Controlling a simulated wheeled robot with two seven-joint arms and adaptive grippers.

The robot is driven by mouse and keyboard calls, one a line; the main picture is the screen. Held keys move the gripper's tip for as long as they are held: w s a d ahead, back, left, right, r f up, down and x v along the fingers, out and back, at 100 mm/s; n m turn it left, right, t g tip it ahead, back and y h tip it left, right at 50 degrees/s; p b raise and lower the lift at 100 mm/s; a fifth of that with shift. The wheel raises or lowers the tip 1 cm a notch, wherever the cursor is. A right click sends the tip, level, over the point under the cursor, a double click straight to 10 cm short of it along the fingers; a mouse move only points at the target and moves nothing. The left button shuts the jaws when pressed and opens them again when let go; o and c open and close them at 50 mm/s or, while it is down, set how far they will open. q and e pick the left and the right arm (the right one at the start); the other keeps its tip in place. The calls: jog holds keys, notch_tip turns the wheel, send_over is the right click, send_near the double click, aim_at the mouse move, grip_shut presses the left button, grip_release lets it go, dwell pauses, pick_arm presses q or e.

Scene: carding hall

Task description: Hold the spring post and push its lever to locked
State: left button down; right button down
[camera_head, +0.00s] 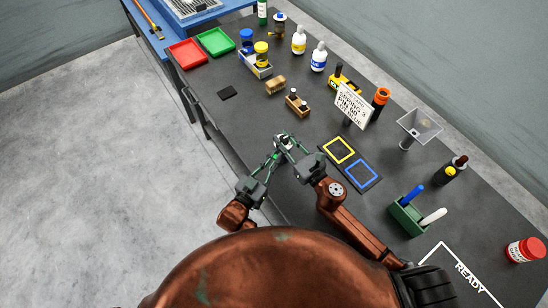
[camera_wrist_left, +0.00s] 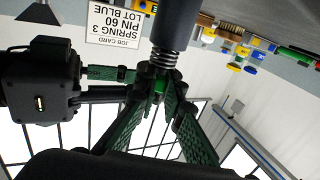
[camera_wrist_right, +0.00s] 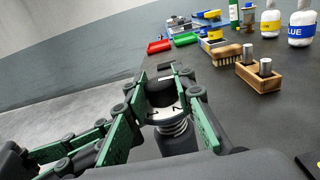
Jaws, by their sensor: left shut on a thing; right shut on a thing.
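The spring post shows in the right wrist view as a dark cylinder (camera_wrist_right: 178,143) with a coil spring above it and a pale, numbered head (camera_wrist_right: 165,114) under a dark top. In the head view the post (camera_head: 287,144) is small, near the bench's front edge. My right gripper (camera_head: 284,141) is shut around the post's head. My left gripper (camera_head: 276,153) comes from the front left and is shut at the same upper part. The left wrist view, upside down, shows the spring (camera_wrist_left: 163,58) by its fingers. The lever is hidden among the fingers; its position cannot be told.
A job card (camera_head: 354,104) reading SPRING 3, PIN 60, LOT BLUE stands behind. A mat with yellow and blue squares (camera_head: 350,164) lies right of the grippers. A wooden block (camera_head: 297,105) with metal pins and a brush (camera_head: 275,86) stand farther back. Bare bench lies between.

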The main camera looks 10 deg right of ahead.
pick_arm(q)
jog(key=shift+s+d+r, duration=0.1)
pick_arm(e)
jog(key=shift+w+d, duration=0.1)
jog(key=shift+d, duration=0.05)
pick_arm(q)
jog(key=c, duration=2)
grip_release()
jog(key=v, duration=1.2)
pick_arm(e)
jog(key=c, duration=1.5)
grip_release()
jog(key=shift+c, duration=0.2)
